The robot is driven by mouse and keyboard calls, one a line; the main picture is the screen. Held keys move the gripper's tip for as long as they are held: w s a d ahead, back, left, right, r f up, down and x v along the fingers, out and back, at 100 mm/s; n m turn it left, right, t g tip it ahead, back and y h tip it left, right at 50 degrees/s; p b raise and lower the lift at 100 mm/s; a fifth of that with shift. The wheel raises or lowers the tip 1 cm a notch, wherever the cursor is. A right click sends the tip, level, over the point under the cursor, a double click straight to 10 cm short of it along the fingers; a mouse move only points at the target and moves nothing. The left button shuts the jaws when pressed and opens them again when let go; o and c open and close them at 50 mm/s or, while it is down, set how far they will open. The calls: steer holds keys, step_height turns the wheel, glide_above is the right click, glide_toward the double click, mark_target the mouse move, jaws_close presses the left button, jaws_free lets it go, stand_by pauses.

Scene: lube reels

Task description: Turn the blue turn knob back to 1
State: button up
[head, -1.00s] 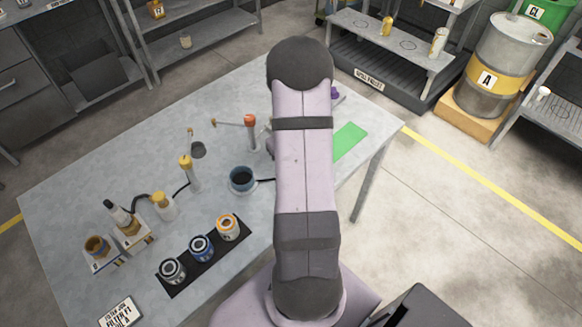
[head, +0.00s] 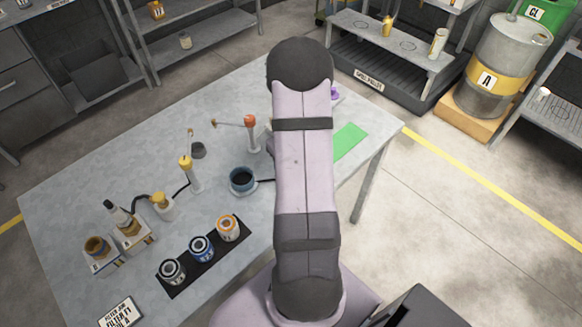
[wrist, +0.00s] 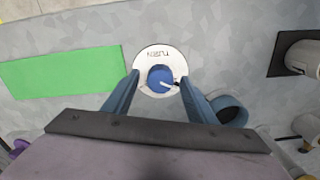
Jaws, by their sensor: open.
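The blue turn knob (wrist: 160,74) sits on a round white plate (wrist: 145,60) marked "TURN", seen in the wrist view. No number on the plate is readable. My gripper (wrist: 159,79) is open, with one blue finger on each side of the knob. I cannot tell whether the fingers touch it or how high they are above the table. In the head view my arm hides the knob and the gripper.
A green mat (head: 349,142) lies near the knob. A blue cup (head: 242,180) stands on the other side, near my right finger in the wrist view. An orange-topped post (head: 252,133) and several cans on a black strip (head: 180,289) stand farther left.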

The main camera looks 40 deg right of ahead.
steer(key=shift+r+b, duration=0.95)
steer(key=shift+r, duration=2.7)
